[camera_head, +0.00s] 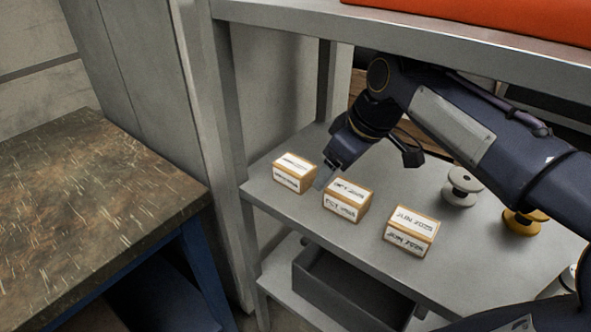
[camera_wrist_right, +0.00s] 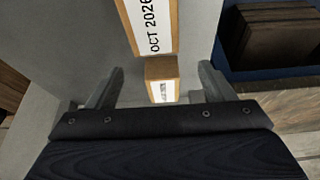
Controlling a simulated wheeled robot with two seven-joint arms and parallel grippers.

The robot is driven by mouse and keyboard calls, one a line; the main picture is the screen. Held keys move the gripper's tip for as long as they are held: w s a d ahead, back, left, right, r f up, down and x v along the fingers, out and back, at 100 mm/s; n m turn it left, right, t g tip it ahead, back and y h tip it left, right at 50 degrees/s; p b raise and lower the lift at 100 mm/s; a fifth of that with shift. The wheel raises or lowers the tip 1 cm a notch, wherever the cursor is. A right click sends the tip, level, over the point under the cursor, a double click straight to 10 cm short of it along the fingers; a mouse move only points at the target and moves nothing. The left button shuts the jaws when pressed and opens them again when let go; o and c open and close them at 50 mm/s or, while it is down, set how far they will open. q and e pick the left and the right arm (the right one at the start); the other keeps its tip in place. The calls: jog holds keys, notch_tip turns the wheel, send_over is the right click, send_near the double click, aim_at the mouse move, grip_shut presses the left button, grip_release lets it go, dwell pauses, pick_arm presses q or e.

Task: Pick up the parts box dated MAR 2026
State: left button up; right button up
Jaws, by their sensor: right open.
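Three tan parts boxes with white labels stand in a slanting row on the grey shelf (camera_head: 300,222). The left box (camera_head: 294,172) has a label too small to read in the head view. The middle box (camera_head: 347,200) seems to read OCT 2026, and the right box (camera_head: 410,231) JUN 2025. My right gripper (camera_head: 325,179) points down between the left and middle boxes. In the right wrist view its fingers (camera_wrist_right: 160,88) are open, with a small labelled box face (camera_wrist_right: 162,70) showing between them, unreadable. A larger label (camera_wrist_right: 155,25) there reads OCT 2026. My left gripper is out of view.
An upper shelf (camera_head: 400,35) bearing an orange object (camera_head: 500,12) hangs above my arm. A dark bin (camera_head: 345,290) sits below. A worn table (camera_head: 80,210) is at left.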

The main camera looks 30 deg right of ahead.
aim_at(296, 165)
jog(key=w, duration=0.2)
jog(key=w+a, duration=0.1)
jog(key=w, duration=0.1)
jog(key=w+a, duration=0.1)
jog(key=w, duration=0.1)
jog(key=shift+w+a, duration=0.2)
jog(key=shift+w, duration=0.2)
jog(key=b+x, duration=0.1)
jog(key=x, duration=0.4)
jog(key=shift+w+a+f, duration=0.1)
jog(key=shift+w+a, duration=0.05)
jog(key=shift+w, duration=0.1)
jog(key=c, duration=1.2)
jog(key=shift+c, duration=0.4)
jog(key=shift+r, duration=0.2)
